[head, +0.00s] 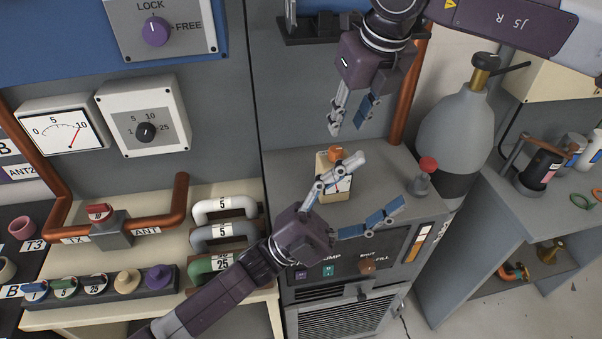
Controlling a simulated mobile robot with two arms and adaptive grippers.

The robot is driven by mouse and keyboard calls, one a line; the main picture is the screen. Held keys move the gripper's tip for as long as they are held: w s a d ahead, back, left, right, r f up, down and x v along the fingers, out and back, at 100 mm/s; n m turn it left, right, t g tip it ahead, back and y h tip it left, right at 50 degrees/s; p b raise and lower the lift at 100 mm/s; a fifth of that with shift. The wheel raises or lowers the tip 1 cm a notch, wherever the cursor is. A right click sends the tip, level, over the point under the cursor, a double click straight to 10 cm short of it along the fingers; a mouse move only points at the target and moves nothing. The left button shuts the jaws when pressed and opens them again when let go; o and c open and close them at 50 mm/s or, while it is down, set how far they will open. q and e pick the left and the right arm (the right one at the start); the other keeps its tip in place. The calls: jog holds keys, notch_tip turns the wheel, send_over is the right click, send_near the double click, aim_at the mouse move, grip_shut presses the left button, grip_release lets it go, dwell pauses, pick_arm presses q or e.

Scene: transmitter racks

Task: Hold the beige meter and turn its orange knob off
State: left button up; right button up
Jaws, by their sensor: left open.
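The beige meter (337,195) lies or stands on the grey cabinet top, its white dial partly hidden behind a finger of my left gripper. Its orange knob (335,154) shows at the far end; its setting is too small to read. My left gripper (382,180) comes from the lower left with fingers spread wide. One finger crosses in front of the meter, the other is out to the right; contact cannot be told. My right gripper (348,126) comes from the top right, above and beyond the knob, fingers apart and empty, pointing down.
A grey valve with a red top (422,176) stands right of the meter, near a large grey flask (458,128). A copper pipe (407,95) rises behind. Labelled handles (226,207) and a row of knobs (96,285) are at left. The cabinet top between meter and red-topped valve is clear.

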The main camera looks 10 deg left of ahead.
pick_arm(q)
jog(key=w+a+r+m+g+y, duration=0.1)
jog(key=w+a+r+m+g, duration=0.1)
jog(key=a+r+m+g, duration=0.6)
jog(key=m+t+y, duration=0.5)
jog(key=m+y, duration=0.5)
jog(key=m, duration=0.1)
send_near(318, 176)
jog(key=x, duration=0.4)
jog(key=shift+d, duration=0.45)
jog(key=shift+w+d+f+m+y, duration=0.1)
jog(key=shift+d+m+y, duration=0.15)
jog(key=shift+m, duration=0.35)
jog(key=shift+w+d+m+y, duration=0.15)
jog(key=shift+d+m, duration=0.1)
jog(key=shift+m, duration=0.35)
jog(key=shift+w+d, duration=0.1)
jog(key=shift+d, duration=0.1)
jog(key=x, duration=0.7)
jog(key=shift+w+d+f, duration=0.1)
jog(key=shift+d, duration=0.05)
